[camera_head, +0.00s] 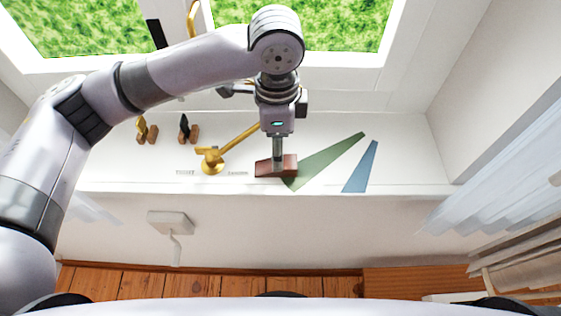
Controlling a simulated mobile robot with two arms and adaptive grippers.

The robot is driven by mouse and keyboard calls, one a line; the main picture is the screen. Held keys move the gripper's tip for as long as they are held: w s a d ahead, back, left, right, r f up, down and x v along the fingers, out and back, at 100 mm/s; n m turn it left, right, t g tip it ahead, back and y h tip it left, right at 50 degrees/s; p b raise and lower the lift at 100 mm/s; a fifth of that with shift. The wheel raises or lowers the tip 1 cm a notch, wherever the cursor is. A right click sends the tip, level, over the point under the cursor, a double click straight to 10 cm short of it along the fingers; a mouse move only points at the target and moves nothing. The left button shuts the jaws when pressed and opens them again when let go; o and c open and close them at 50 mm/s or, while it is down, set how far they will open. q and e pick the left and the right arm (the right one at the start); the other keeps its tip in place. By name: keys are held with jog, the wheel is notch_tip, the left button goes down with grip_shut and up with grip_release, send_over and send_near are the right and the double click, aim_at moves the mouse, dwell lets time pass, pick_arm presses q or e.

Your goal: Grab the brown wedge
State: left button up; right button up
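The brown wedge (289,168) sits on the white window sill, at the left end of the green tapered shape. My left arm comes in from the left and its gripper (277,158) points down at the wedge. The fingers show as one narrow grey column that overlaps the wedge's middle. The fingertips are seen edge-on, so I cannot tell whether they are open or shut on it. My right gripper is not in view.
A brass window handle (212,162) stands just left of the wedge, its bar reaching towards my gripper. Flat green (325,160) and blue (361,168) tapered shapes lie to the right. Small brown blocks (147,133) (189,133) stand further left. The sill's right end is clear.

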aim_at(263, 168)
pick_arm(q)
jog(key=f, duration=0.1)
jog(key=f+p, duration=0.1)
jog(key=f, duration=0.3)
jog(key=shift+s+a, duration=0.3)
jog(key=shift+f, duration=0.2)
jog(key=shift+c, duration=0.4)
jog(key=c, duration=1.2)
jog(key=shift+o, duration=0.2)
jog(key=shift+r, duration=0.1)
